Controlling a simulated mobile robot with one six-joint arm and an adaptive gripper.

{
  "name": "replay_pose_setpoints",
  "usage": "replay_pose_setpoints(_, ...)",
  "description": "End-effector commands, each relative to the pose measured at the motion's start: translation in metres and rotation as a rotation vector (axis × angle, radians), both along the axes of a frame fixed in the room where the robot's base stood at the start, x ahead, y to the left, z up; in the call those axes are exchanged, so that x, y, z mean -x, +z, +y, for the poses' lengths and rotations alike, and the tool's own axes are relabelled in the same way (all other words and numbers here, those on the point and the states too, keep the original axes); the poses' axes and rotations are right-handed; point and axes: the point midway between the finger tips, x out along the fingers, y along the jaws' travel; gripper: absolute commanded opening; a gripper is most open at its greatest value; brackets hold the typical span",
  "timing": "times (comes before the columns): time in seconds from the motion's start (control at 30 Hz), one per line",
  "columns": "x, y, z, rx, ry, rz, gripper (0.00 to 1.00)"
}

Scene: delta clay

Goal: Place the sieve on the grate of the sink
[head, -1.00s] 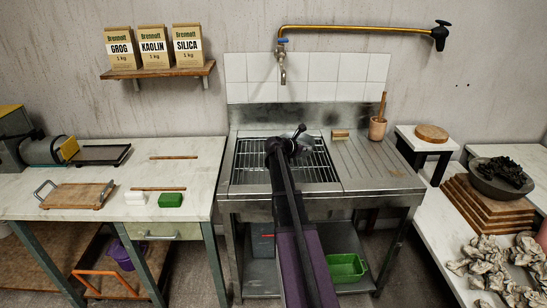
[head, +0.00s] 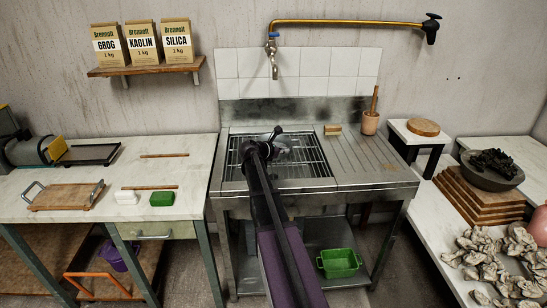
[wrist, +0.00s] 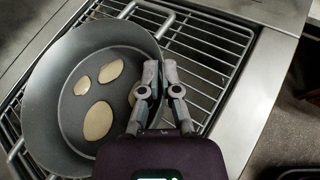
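The sieve is a dark grey round pan (wrist: 42,95) with several pale round patches in its bottom. It fills the left of the wrist view, over the wire grate (wrist: 218,45); I cannot tell whether it touches the bars. My gripper (wrist: 161,70) has its fingers close together across the sieve's right rim, one inside and one outside, and looks shut on it. In the head view my gripper (head: 262,146) is over the left part of the sink (head: 232,190); my arm hides most of the sieve and part of the grate (head: 312,168).
A brass tap pipe (head: 345,22) hangs above. Worktables stand on both sides; the left one (head: 90,160) holds a wooden tray (head: 65,196) and blocks.

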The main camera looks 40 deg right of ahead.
Motion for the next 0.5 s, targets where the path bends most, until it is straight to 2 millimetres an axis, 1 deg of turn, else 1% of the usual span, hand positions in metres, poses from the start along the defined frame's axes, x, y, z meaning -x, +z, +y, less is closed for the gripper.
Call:
replay_pose_setpoints(0.03,0.006,-0.004,0.019,0.000,0.008,-0.001,0.00)
replay_pose_setpoints(0.1,0.010,-0.006,0.039,0.001,0.017,-0.004,0.00)
replay_pose_setpoints(0.2,0.015,-0.009,0.063,0.001,0.024,-0.007,0.00)
replay_pose_setpoints(0.33,0.019,-0.011,0.083,0.001,0.032,-0.009,0.00)
replay_pose_setpoints(0.4,0.020,-0.011,0.088,0.002,0.033,-0.009,0.00)
replay_pose_setpoints(0.5,0.020,-0.011,0.090,0.002,0.033,-0.009,0.00)
